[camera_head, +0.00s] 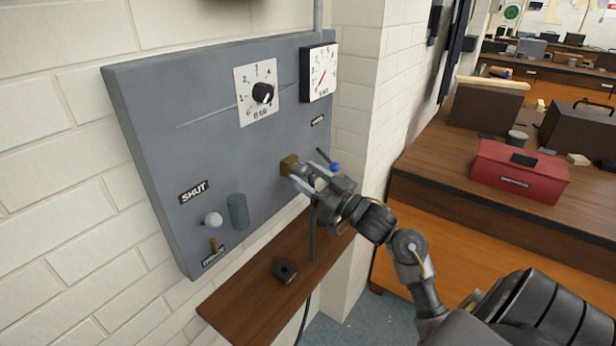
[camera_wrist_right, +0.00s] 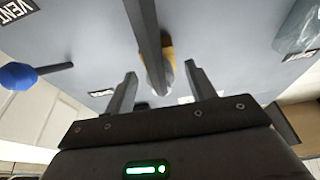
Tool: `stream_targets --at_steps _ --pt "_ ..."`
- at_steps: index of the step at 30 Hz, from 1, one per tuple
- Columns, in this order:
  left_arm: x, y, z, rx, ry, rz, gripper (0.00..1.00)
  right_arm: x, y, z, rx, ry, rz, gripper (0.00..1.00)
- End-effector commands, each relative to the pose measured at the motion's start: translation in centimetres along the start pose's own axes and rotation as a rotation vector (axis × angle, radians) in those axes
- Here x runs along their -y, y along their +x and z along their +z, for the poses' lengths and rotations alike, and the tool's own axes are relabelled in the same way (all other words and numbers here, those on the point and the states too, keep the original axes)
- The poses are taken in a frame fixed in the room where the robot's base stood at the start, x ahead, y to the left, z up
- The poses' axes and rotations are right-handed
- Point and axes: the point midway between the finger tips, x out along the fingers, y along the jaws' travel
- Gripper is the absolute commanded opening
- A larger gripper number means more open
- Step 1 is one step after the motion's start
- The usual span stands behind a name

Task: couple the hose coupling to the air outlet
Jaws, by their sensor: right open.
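The air outlet (camera_head: 289,165) is a brass fitting on the grey wall panel. My right gripper (camera_head: 300,178) is right at it. In the right wrist view its two fingers (camera_wrist_right: 160,85) stand apart, open, on either side of the fitting, whose yellow-brass part (camera_wrist_right: 168,52) shows behind a dark bar. This dark bar, probably the hose (camera_wrist_right: 147,35), runs between the fingers, and in the head view (camera_head: 313,235) it hangs below the gripper. The hose coupling is mostly hidden by my gripper, and I cannot tell whether it is seated on the outlet. My left gripper is not in view.
A blue-knobbed lever (camera_head: 335,167) sits close right of my gripper. The panel (camera_head: 160,125) also carries a dial knob (camera_head: 263,93), a gauge (camera_head: 320,73), a white knob (camera_head: 213,219) and a grey cylinder (camera_head: 238,211). A small black block (camera_head: 285,272) lies on the wooden shelf (camera_head: 245,305) below.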

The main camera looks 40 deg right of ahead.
Motion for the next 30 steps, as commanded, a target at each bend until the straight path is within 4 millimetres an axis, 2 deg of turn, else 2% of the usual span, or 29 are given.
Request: stream_targets --at_steps 5,12,18,24,30 --pt "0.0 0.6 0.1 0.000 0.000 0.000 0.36 0.0 -1.4 0.3 0.002 -0.002 0.001 0.55" --pt "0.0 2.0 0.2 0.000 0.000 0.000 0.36 0.0 -6.2 0.4 0.004 -0.003 0.000 0.55" --pt "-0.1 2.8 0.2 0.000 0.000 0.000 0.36 0.0 -9.4 0.3 0.002 0.000 0.001 0.55" --pt "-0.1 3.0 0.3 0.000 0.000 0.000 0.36 0.0 -10.7 0.0 0.000 0.000 0.000 0.55" --pt "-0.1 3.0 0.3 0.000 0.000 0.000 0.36 0.0 -10.8 0.0 -0.001 0.000 0.000 0.55"
